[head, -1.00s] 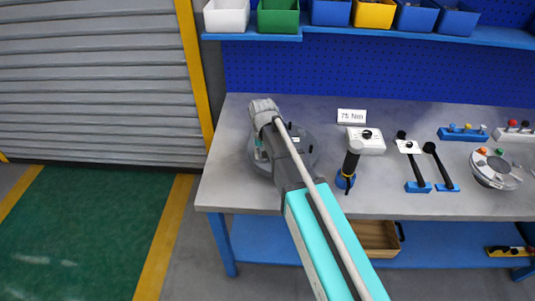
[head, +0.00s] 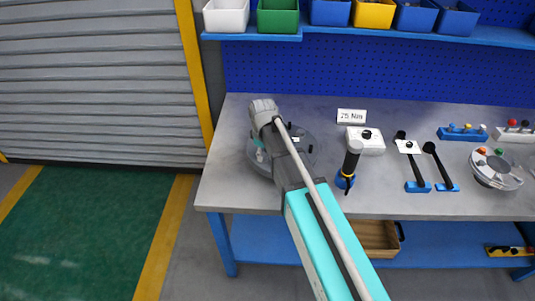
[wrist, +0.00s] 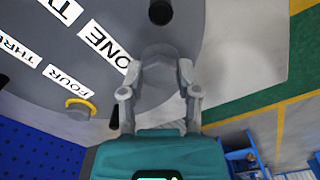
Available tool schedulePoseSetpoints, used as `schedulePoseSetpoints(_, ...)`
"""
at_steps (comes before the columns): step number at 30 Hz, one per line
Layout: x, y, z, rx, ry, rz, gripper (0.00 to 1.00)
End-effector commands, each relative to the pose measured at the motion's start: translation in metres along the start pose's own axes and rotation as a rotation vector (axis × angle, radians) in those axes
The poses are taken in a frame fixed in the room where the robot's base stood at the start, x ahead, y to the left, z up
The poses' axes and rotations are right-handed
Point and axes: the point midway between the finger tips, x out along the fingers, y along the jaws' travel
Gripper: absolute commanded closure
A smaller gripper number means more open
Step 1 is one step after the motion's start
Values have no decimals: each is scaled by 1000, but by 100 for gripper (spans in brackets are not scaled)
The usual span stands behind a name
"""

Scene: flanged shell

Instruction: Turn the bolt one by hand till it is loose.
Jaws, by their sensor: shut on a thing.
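The flanged shell (head: 306,142) sits on the left part of the grey bench, mostly behind my arm in the head view. In the wrist view its grey flange (wrist: 60,55) carries white labels, with ONE (wrist: 104,43) just left of my gripper. A dark bolt (wrist: 160,12) stands apart beyond the fingertips, and a yellow-ringed one (wrist: 80,106) is near the label FOUR.
Right of the shell are a power tool (head: 350,163), a white box (head: 366,141), dark-handled tools (head: 413,168) and a round fixture (head: 496,170). A 75 Nm sign (head: 351,116) stands behind. Bins line the shelf above. The bench's left front corner is clear.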

Motion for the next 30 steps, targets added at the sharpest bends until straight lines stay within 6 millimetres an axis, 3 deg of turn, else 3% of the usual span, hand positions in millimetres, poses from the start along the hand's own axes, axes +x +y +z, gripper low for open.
schedulePoseSetpoints(17, 1, -2, 0, -45, 1, -5, 100)
schedulePoseSetpoints(18, 1, -2, 0, -45, 1, -5, 50)
schedulePoseSetpoints(21, 0, -2, 0, -45, 1, -4, 31)
schedulePoseSetpoints(23, 0, -1, 0, -44, 1, -4, 23)
schedulePoseSetpoints(30, 0, 0, 0, -43, 1, -2, 23)
